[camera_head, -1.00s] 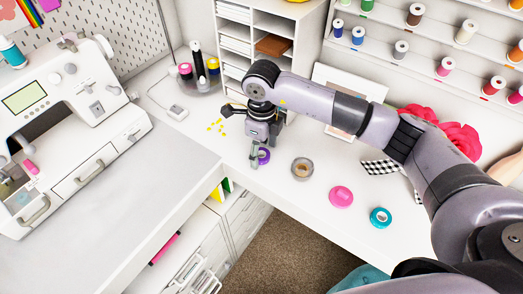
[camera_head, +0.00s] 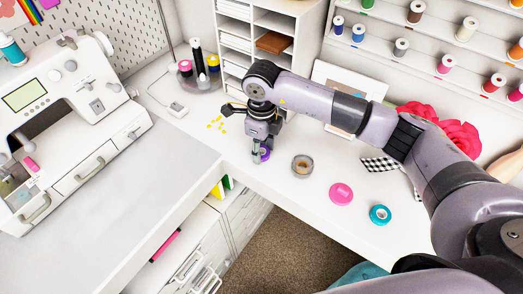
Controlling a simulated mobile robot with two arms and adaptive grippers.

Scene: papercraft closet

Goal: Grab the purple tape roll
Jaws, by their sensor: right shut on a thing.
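The purple tape roll (camera_head: 265,154) lies on the white desk, at the left end of a row of tape rolls. My right gripper (camera_head: 260,155) points down onto it from above, with its fingers closed on the roll. The fingers and gripper body hide part of the roll. The roll seems to be at desk height; I cannot tell whether it touches the desk. My left gripper is not in view.
A white shelf unit (camera_head: 268,60) stands behind. A sewing machine (camera_head: 65,110) is at left. Yellow bits (camera_head: 215,123) lie on the desk.

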